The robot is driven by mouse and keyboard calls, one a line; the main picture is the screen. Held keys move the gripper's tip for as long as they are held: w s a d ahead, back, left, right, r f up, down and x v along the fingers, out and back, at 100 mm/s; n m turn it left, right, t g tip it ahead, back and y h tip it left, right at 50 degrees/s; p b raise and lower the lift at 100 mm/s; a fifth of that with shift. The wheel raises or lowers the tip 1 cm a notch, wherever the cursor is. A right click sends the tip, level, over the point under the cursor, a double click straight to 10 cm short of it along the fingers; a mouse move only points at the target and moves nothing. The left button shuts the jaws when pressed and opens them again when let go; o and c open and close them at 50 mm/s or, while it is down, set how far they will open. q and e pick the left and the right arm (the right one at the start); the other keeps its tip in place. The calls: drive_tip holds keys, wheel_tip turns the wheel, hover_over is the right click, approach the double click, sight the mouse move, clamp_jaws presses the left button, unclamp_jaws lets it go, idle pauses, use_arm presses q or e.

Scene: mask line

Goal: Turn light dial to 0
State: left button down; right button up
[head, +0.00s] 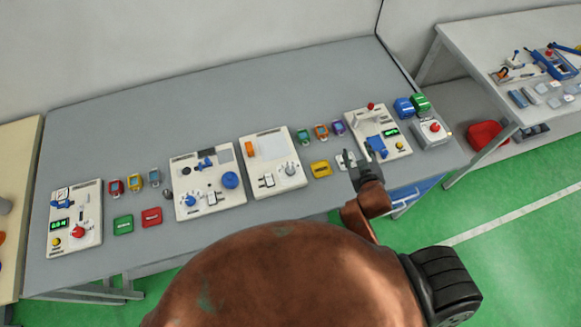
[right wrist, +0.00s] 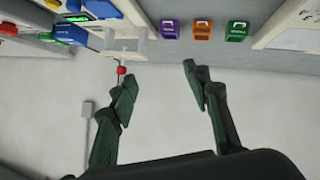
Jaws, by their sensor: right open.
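Several white control panels lie on the grey table, and I cannot tell which of their dials is the light dial. One panel (head: 262,148) has a pale round dial (head: 290,168) at its right side. The panel to its left (head: 207,208) has a small blue dial (head: 190,200) and a larger blue knob (head: 230,180). My right gripper (head: 362,160) is open and empty, over the front of the table near the right-hand lever panel (head: 369,118). In the right wrist view its spread fingers (right wrist: 160,82) have nothing between them. My left gripper is not in view.
Small green, orange and purple devices (head: 338,127) stand behind the yellow block (head: 320,169). The lever's red knob (right wrist: 121,70) shows close to one finger in the wrist view. A red-button box (head: 432,133) is at the right end. The back of the table (head: 215,105) is clear.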

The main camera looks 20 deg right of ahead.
drive_tip(key=w+a+r+n+t+y, duration=0.45)
drive_tip(key=a+r, duration=0.35)
drive_tip(key=r, duration=0.3)
drive_tip(key=w+a+r+n+t+y, duration=0.35)
drive_tip(key=w+a+r+t, duration=0.35)
drive_tip(key=r, duration=0.5)
drive_tip(key=s+a+r+n+g+y, duration=0.25)
drive_tip(key=a+n+g+y, duration=0.4)
drive_tip(key=a+n, duration=0.35)
drive_tip(key=s+a+r+n+g+y, duration=0.1)
drive_tip(key=s+a+n+g+y, duration=0.5)
drive_tip(key=a, duration=0.5)
drive_tip(key=a+f+n+g+y, duration=0.2)
drive_tip(key=a+f+n+g, duration=0.1)
drive_tip(key=a+n+g, duration=0.15)
drive_tip(key=n+g+h, duration=0.4)
drive_tip(key=g+h, duration=0.3)
drive_tip(key=h, duration=1.2)
hover_over(290, 169)
drive_tip(key=shift+t, duration=0.25)
wheel_tip(290, 169, down, 25)
drive_tip(key=shift+s+f, duration=0.1)
wheel_tip(290, 169, down, 7)
drive_tip(key=shift+r+p, duration=0.2)
drive_tip(key=shift+p, duration=0.15)
drive_tip(key=shift+d+f, duration=0.1)
drive_tip(key=shift+f, duration=0.4)
